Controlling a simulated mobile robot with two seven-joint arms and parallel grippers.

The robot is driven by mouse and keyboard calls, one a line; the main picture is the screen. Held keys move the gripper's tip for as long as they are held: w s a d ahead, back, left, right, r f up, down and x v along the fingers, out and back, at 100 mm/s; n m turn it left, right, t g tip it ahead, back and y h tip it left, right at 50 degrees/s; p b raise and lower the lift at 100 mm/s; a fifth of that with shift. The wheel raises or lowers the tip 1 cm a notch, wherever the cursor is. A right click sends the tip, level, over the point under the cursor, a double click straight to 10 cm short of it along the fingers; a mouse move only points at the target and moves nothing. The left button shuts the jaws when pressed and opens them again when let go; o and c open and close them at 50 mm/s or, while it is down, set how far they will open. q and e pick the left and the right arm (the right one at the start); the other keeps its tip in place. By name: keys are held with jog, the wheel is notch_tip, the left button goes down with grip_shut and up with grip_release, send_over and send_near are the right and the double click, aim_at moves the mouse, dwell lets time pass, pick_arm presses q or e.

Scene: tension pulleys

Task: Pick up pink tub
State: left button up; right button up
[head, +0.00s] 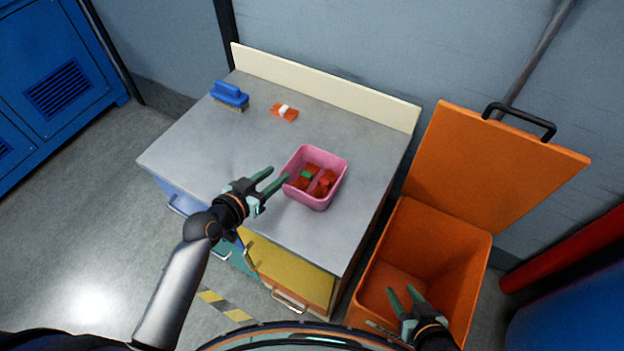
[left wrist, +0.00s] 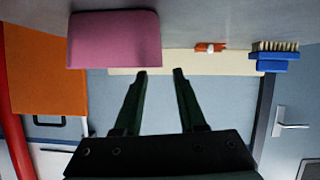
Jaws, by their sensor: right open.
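The pink tub (head: 317,199) stands upright on the grey top of the cabinet, near its front right, with several red pieces and a green one inside. My left gripper (head: 277,181) is open and empty, just left of the tub, with its fingertips close to the tub's left side. In the left wrist view the tub (left wrist: 115,40) appears upside down beside the open left fingers (left wrist: 160,73), not between them. My right gripper (head: 405,297) is open and empty, low at the right, over the front of the orange bin.
A blue brush (head: 230,94) and a small red-and-white item (head: 285,112) lie at the back left of the cabinet top (head: 210,140). A cream backboard (head: 320,85) edges the rear. The orange bin (head: 465,255) with its raised lid (head: 490,165) stands right of the cabinet.

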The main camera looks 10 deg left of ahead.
aim_at(290, 163)
pick_arm(q)
jog(key=shift+b+x, duration=0.35)
jog(key=shift+x, duration=3.55)
jog(key=shift+a+f, duration=0.1)
grip_shut()
